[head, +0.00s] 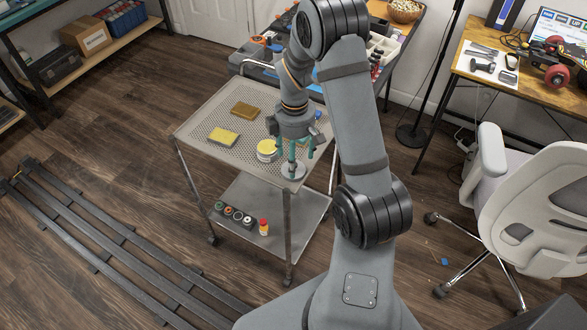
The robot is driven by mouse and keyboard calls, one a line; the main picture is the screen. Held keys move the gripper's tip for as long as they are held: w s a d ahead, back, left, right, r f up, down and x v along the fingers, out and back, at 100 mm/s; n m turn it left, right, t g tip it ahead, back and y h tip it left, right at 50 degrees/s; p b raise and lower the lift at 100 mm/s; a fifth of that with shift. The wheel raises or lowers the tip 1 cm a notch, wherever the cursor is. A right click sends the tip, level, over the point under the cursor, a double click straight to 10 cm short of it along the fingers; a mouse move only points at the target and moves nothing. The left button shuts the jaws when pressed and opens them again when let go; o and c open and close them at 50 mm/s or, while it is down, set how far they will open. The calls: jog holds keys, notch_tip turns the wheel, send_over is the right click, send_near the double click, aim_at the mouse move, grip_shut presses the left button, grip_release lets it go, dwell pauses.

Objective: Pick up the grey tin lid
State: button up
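The grey tin lid (293,171) appears as a round, light grey disc near the front corner of the cart's top shelf in the head view. My gripper (300,154) points down just above it, with teal fingers that look spread apart. One finger overlaps the lid in the picture; I cannot tell whether it touches it. A round tin with yellow contents (266,151) stands just left of my gripper.
The perforated metal cart top (205,115) also holds a yellow sponge (222,137) and a brown block (244,110). Small jars (238,215) and a red-and-yellow bottle (263,227) stand on its lower shelf. An office chair (545,205) stands at right.

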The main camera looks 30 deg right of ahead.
jog(key=f, duration=0.4)
jog(key=shift+w, duration=0.2)
jog(key=shift+c, duration=0.8)
jog(key=c, duration=0.5)
